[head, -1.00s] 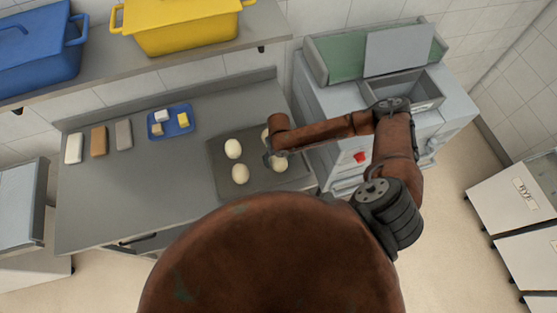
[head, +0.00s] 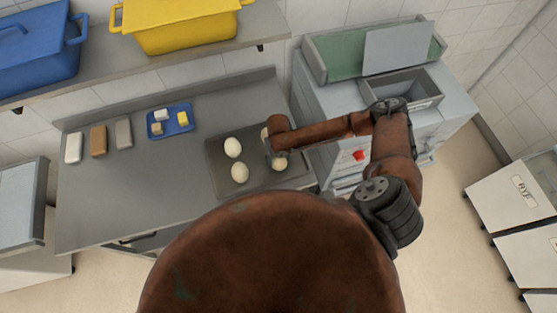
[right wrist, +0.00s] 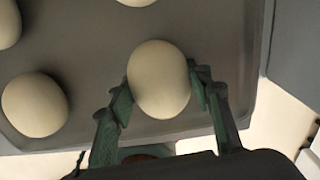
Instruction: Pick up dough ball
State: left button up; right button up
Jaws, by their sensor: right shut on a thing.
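Several pale, round dough balls sit on a dark tray (head: 215,178) on the steel counter. Two show clearly in the head view, the upper left one (head: 233,147) and the lower left one (head: 240,173). My right gripper (head: 272,158) is over the right side of the tray. In the right wrist view its green fingers (right wrist: 162,95) are shut on a dough ball (right wrist: 159,78), one finger on each side. That ball shows partly in the head view (head: 279,164), below the wrist. Another ball behind it is mostly hidden by my arm. My left gripper is not in view.
A blue tray (head: 159,134) with small blocks and several bars (head: 99,141) lie on the counter's left. A pale machine (head: 340,122) with an open bin stands right of the counter. A shelf above holds yellow (head: 185,28) and blue (head: 40,50) tubs.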

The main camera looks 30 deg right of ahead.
jog(key=shift+c, duration=0.7)
jog(key=shift+w+r, duration=0.1)
jog(key=shift+r, duration=0.35)
jog(key=r, duration=0.1)
jog(key=r+b, duration=0.1)
jog(key=shift+s+r, duration=0.2)
jog(key=shift+r, duration=0.1)
jog(key=s+a+r+p, duration=0.1)
jog(key=s+a+r, duration=0.1)
jog(key=s+r, duration=0.7)
jog(key=shift+s+a+r+p, duration=0.25)
jog(key=shift+s+r+p, duration=0.05)
jog(key=shift+s, duration=1.95)
